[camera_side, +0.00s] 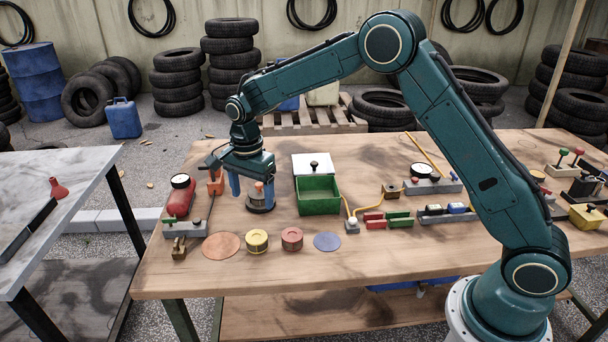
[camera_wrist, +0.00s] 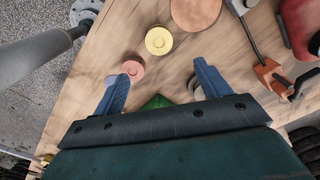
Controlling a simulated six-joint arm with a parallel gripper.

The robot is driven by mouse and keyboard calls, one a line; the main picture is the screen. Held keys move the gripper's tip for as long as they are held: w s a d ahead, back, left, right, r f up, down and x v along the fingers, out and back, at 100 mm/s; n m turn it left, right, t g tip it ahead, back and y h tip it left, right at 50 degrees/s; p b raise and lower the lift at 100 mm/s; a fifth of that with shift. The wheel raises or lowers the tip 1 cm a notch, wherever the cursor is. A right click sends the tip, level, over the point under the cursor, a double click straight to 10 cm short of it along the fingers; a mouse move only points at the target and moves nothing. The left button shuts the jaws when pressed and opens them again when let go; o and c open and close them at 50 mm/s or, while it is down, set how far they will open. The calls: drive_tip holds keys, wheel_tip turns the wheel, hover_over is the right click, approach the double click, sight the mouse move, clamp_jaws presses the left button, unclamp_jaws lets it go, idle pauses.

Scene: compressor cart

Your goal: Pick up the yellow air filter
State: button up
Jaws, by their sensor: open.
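The yellow air filter (camera_side: 257,241) is a short round puck lying flat near the front edge of the wooden table (camera_side: 400,265). It also shows in the wrist view (camera_wrist: 159,41), beyond and roughly between my fingertips. A similar red filter (camera_side: 292,238) lies just right of it in the side view, and shows in the wrist view (camera_wrist: 133,68) close to one finger. My gripper (camera_side: 248,190) is open, with blue fingers, above the table behind the yellow filter and apart from it. A dark round-based object (camera_side: 261,206) stands beside or below the fingers, partly hidden.
A copper-coloured disc (camera_side: 221,246) lies left of the yellow filter, and a blue disc (camera_side: 327,241) lies right of the red one. A green open box (camera_side: 318,196) stands right of my gripper. A red cylinder with a gauge (camera_side: 180,197) stands left. The table's front strip is clear.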

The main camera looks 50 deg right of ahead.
hover_over(256, 237)
drive_tip(key=shift+w+d+f, duration=0.1)
drive_tip(key=shift+d+f, duration=0.05)
drive_tip(key=shift+f, duration=2)
drive_tip(key=shift+d+f, duration=0.1)
drive_tip(key=shift+f, duration=2.05)
drive_tip(key=shift+f, duration=0.15)
drive_tip(key=shift+a+f, duration=0.15)
drive_tip(key=shift+f, duration=2.3)
drive_tip(key=shift+c, duration=0.3)
drive_tip(key=c, duration=1)
